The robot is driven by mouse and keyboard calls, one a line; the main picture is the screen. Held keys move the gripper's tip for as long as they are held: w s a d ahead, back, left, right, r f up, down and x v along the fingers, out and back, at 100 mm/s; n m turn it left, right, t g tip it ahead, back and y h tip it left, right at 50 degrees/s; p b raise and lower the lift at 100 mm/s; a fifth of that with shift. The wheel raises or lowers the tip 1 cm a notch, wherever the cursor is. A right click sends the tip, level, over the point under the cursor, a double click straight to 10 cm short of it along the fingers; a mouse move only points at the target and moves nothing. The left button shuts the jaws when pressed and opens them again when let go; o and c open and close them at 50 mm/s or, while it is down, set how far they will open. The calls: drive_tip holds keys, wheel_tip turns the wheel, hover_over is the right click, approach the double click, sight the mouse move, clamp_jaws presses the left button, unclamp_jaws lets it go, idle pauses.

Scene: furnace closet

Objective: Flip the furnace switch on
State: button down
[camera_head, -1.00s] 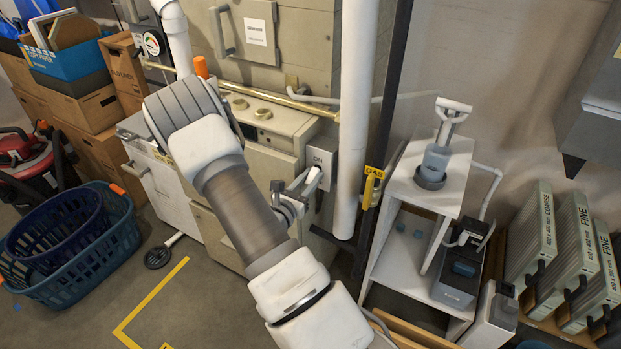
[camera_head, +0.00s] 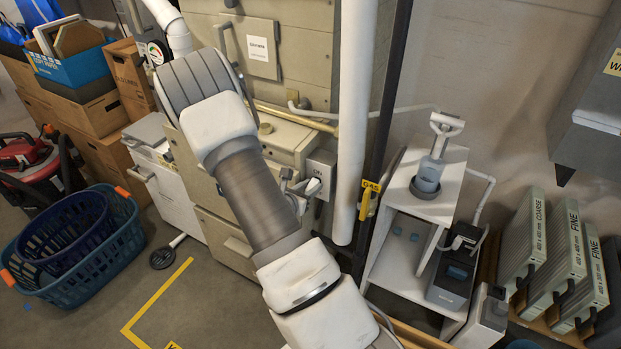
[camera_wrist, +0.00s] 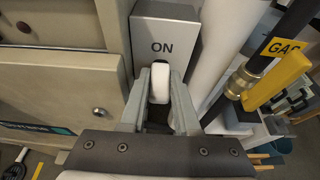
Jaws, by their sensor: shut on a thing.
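The furnace switch is a grey box (camera_wrist: 165,42) marked ON, with a white lever (camera_wrist: 160,82) below the lettering in the wrist view. My gripper (camera_wrist: 158,100) has one finger on each side of the lever and is shut on it. The lever stands just under the word ON. In the head view the switch box (camera_head: 322,170) is on the right side of the beige furnace (camera_head: 285,140), and my gripper (camera_head: 300,188) is at its lower front. My arm hides part of the furnace, and the lever is hard to make out there.
A white vertical pipe (camera_head: 356,120) runs just right of the switch. A yellow gas valve handle (camera_head: 367,200) is beside it. A white shelf stand (camera_head: 440,190) is further right. Blue baskets (camera_head: 75,235) stand on the floor at left.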

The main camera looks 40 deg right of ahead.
drive_tip(key=r+y+p, duration=0.1)
drive_tip(key=p, duration=0.1)
drive_tip(key=g+y+p, duration=0.1)
drive_tip(key=y+p, duration=0.1)
drive_tip(key=r+g+y+p, duration=0.1)
drive_tip(key=y+p, duration=0.1)
drive_tip(key=p, duration=0.1)
drive_tip(key=shift+w+d+r, duration=0.1)
drive_tip(key=shift+d+r, duration=0.15)
drive_tip(key=shift+r, duration=0.05)
drive_tip(key=shift+d+g+y+p, duration=0.1)
drive_tip(key=shift+g+y+p, duration=0.2)
drive_tip(key=shift+y+p, duration=0.75)
drive_tip(key=shift+p, duration=0.4)
drive_tip(key=shift+w+f+p, duration=0.1)
drive_tip(key=shift+p, duration=0.3)
drive_tip(key=c, duration=0.9)
unclamp_jaws()
